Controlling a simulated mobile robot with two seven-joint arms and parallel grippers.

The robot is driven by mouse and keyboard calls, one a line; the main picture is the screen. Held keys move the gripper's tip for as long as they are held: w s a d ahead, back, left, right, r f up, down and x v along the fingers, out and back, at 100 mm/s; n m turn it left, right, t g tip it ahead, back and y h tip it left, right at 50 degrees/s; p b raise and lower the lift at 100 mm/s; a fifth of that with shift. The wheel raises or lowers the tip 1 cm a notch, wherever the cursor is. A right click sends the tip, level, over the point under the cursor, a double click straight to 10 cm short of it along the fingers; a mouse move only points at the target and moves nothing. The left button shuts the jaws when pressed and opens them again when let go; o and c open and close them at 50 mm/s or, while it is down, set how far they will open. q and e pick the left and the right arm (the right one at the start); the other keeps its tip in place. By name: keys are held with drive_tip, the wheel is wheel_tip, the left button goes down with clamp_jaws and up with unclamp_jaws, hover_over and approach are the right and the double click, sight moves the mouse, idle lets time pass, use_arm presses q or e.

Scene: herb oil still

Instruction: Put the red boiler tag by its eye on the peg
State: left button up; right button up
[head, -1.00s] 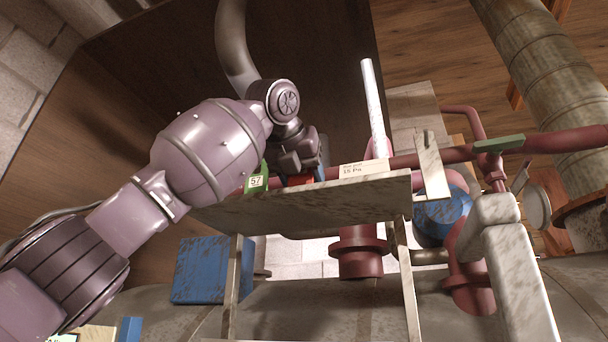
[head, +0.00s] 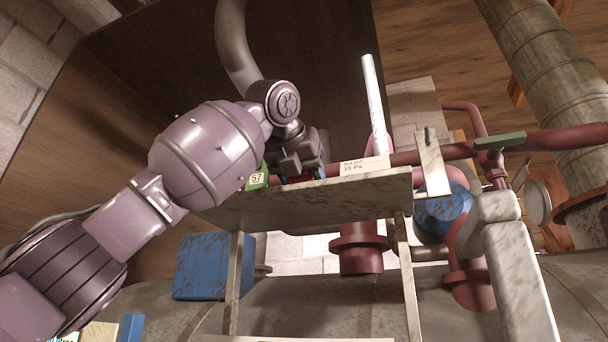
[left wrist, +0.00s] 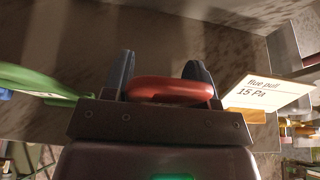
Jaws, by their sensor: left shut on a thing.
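The red boiler tag (left wrist: 168,90) is between the fingers of my left gripper (left wrist: 160,78) in the left wrist view. The gripper is shut on it. In the head view my left gripper (head: 304,165) is just above the back of the grimy shelf (head: 320,196), and the tag is almost wholly hidden there. Its eye is not clear in either view. An upright pale plate (head: 432,165) with a small stub near its top stands right of the shelf; I cannot tell whether the stub is the peg. My right gripper is not in view.
A green tag marked 57 (head: 257,179) is left of the gripper. A "flue pull 15 Pa" card (head: 364,166) is to its right, near a pale slanted rod (head: 375,105). Red pipes (head: 565,142) run behind. A blue box (head: 200,267) is below the shelf.

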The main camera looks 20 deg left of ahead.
use_arm(q)
drive_tip(key=shift+f, duration=0.1)
drive_tip(key=o, duration=1)
drive_tip(key=shift+c, duration=1.2)
drive_tip(key=shift+p+v, duration=0.65)
drive_tip(key=shift+v, duration=0.15)
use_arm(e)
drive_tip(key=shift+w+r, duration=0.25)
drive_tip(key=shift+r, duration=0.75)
use_arm(q)
drive_tip(key=c, duration=0.7)
drive_tip(key=shift+s+r+p, duration=0.8)
drive_tip(key=shift+r+p, duration=0.1)
drive_tip(key=shift+p, duration=0.25)
drive_tip(key=shift+s+a+r+p, duration=0.15)
drive_tip(key=shift+s+r+p, duration=1.4)
drive_tip(key=shift+p, duration=0.3)
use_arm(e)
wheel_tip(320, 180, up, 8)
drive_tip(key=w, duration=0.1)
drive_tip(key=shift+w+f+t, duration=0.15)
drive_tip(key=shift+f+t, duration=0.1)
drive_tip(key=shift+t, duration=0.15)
